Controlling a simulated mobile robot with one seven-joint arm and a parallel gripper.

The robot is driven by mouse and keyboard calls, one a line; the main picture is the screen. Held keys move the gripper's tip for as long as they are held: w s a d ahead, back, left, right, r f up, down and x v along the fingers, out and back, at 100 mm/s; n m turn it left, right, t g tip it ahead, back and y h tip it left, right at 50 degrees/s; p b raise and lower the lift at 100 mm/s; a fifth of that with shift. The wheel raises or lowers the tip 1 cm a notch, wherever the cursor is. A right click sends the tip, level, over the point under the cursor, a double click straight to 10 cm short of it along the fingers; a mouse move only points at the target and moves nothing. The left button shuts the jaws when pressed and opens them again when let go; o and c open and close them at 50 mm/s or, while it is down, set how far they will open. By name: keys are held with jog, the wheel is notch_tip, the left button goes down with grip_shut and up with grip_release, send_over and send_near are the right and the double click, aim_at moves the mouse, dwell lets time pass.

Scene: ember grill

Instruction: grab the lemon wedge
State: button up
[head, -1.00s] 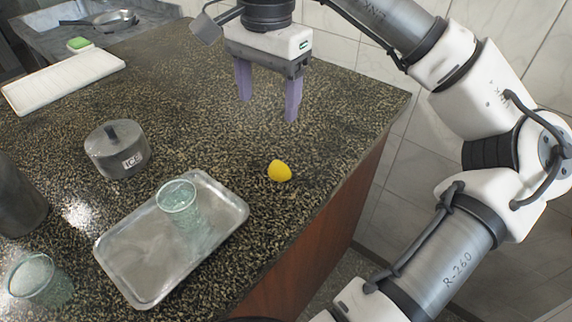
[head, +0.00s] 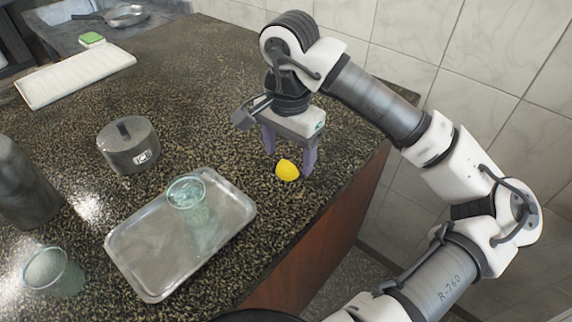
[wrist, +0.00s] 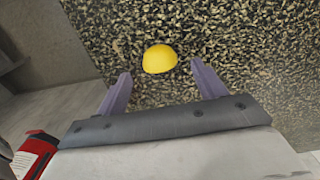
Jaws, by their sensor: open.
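The yellow lemon wedge (head: 287,170) lies on the dark speckled counter, near its right edge. It also shows in the wrist view (wrist: 160,59), a little beyond the fingertips and roughly centred between them. I cannot tell how high the fingertips are above the counter.
A metal tray (head: 137,277) holding a greenish glass (head: 188,205) lies left of the wedge. A lidded ice pot (head: 128,146), another glass (head: 52,272) and a dark cylinder (head: 25,185) stand farther left. A tiled wall (head: 440,50) is at right.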

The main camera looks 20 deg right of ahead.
jog(key=shift+f, duration=1.2)
jog(key=c, duration=1.1)
jog(key=shift+o, duration=0.2)
jog(key=shift+r, duration=0.15)
